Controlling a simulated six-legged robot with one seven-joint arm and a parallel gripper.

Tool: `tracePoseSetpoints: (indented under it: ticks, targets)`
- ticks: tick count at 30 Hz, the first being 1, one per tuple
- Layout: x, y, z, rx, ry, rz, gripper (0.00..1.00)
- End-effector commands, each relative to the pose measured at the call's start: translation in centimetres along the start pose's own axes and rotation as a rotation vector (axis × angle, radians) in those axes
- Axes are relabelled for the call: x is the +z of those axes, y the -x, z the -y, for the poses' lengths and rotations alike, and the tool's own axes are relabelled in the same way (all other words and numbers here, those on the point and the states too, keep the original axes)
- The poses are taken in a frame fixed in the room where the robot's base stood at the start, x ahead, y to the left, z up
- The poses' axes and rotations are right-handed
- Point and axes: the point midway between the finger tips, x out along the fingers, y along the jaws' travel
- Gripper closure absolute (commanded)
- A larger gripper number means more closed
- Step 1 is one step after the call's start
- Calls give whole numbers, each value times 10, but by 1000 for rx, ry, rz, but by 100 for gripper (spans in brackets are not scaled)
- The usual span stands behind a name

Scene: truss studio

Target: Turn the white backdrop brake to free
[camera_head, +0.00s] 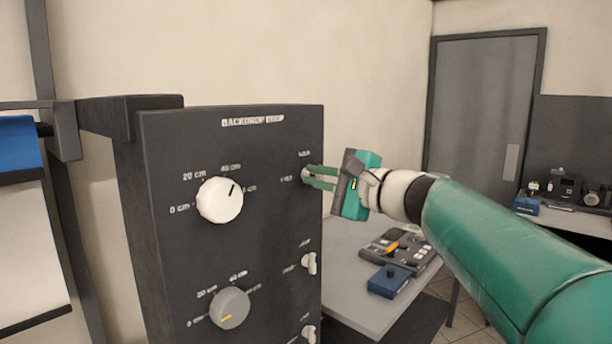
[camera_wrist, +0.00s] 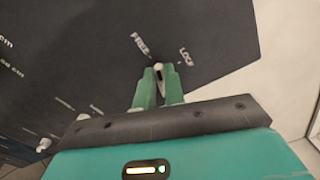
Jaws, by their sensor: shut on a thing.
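The black backdrop control panel (camera_head: 265,225) stands left of centre in the head view. Its top right brake switch is a small pale lever beside the white dial (camera_head: 219,200), with one label above it and one to its left. My gripper (camera_head: 312,176) reaches it from the right, its green fingers closed on the lever. In the wrist view the pale lever (camera_wrist: 158,67) shows between the fingertips (camera_wrist: 158,85), under the FREE label and left of the LOCK label. The fingers hide most of the lever, so I cannot tell its exact angle.
Below are a grey dial (camera_head: 230,308) and two more pale levers, one at mid height (camera_head: 309,263) and one near the bottom (camera_head: 309,333). A table with a control console (camera_head: 400,250) and a blue box (camera_head: 388,281) stands behind my gripper. A grey door (camera_head: 480,110) is at the back.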

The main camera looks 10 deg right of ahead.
Motion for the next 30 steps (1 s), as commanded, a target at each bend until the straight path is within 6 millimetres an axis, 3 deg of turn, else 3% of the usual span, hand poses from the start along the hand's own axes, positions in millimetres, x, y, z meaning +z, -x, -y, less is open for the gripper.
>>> tracePoseSetpoints:
  ticks: [12,30]
  targets:
    - [-1,1,-4,0,292,-1,100]
    - [-1,1,-5,1,377,-1,100]
